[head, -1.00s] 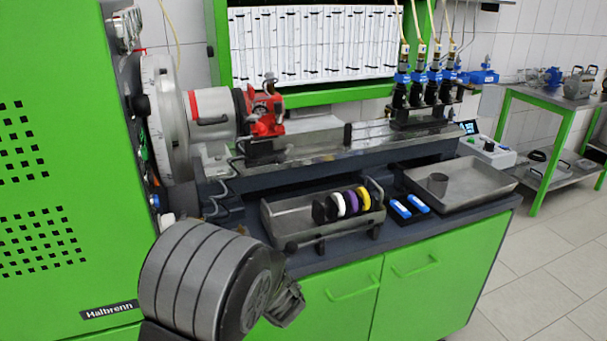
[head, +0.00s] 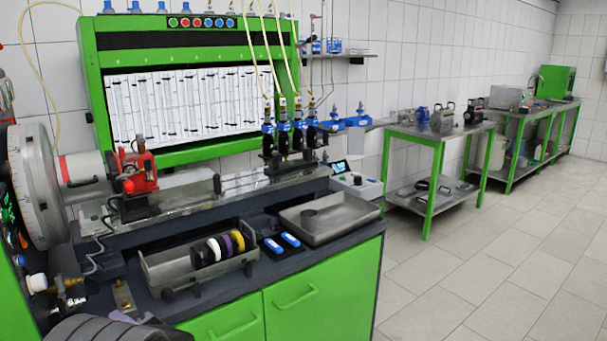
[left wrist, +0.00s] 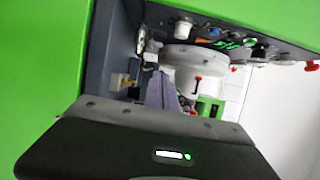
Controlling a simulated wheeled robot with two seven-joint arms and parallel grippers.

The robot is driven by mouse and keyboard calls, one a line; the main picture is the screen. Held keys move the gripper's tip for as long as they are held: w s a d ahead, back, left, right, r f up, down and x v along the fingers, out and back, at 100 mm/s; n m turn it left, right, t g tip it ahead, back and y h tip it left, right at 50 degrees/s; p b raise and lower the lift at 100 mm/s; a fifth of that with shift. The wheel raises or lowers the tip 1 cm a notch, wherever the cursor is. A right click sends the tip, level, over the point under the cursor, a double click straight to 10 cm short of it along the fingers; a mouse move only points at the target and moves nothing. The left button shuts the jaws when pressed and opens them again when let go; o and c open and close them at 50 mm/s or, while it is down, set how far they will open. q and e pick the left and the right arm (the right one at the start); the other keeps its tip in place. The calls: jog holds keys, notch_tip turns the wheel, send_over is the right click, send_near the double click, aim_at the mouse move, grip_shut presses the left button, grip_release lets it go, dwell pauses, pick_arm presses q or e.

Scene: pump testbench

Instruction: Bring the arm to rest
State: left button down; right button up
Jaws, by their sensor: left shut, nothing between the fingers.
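My right gripper is in neither view.
The test bench (head: 350,262) carries a tray with several coloured rings (head: 175,270), blue-and-white pieces (head: 283,243) and a shallow metal tray (head: 335,230). A red clamp (head: 138,178) sits behind. Green-legged tables (head: 432,190) stand further right. The tiled floor (head: 500,270) is clear.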

pick_arm(q)
jog(key=s+d+f+m+g+h, duration=0.1)
jog(key=s+d+f+g+h, duration=0.15)
jog(key=d+f, duration=0.4)
jog(key=s+d+f+m+g+h, duration=0.1)
jog(key=s+d+f+g+h, duration=0.2)
jog(key=f, duration=0.7)
jog(key=s+d+f+m+g+h, duration=0.1)
jog(key=s+d+f+h, duration=0.35)
jog(key=f, duration=0.45)
jog(key=s+d+f+n+h+p, duration=0.1)
jog(key=s+d+f+n+h, duration=0.2)
jog(key=d, duration=0.3)
jog(key=s+d+f+n+h+p, duration=0.1)
jog(key=s+d+f+n+h, duration=0.2)
jog(key=s+d, duration=0.3)
jog(key=s+d+f+n+g+h+p, duration=0.1)
jog(key=s+d+f+n+h, duration=0.3)
jog(key=d, duration=0.3)
jog(key=shift+s+d+f+n+p, duration=0.3)
jog(key=shift+s+f, duration=0.2)
jog(key=shift+s, duration=0.1)
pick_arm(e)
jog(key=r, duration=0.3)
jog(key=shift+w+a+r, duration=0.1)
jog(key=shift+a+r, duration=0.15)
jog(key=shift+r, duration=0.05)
